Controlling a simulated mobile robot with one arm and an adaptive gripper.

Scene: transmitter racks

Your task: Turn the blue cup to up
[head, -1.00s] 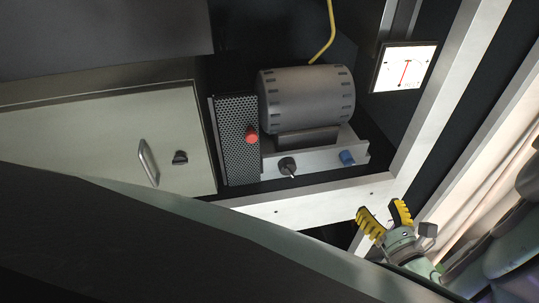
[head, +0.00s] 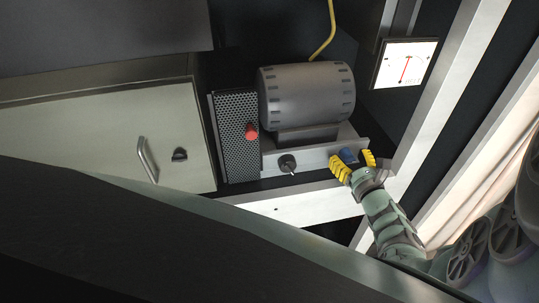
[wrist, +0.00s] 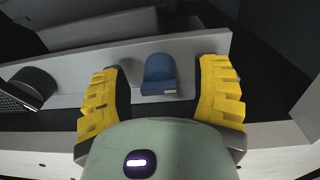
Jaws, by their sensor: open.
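The blue cup is a small blue knob-like piece (wrist: 158,75) on the front of a light grey metal strip. In the wrist view it sits between the two yellow fingers of my gripper (wrist: 160,93), with a gap on either side. A pale mark shows on its lower face. In the head view the blue cup (head: 348,156) is partly hidden by my gripper (head: 354,165), whose yellow fingers are spread around it. My gripper is open and holds nothing.
A black knob (head: 287,164) sits on the same strip to the left, and a red button (head: 251,131) on the perforated panel. A grey motor (head: 306,97) stands above. A white frame bar (head: 300,204) runs below. A dial gauge (head: 404,66) is at upper right.

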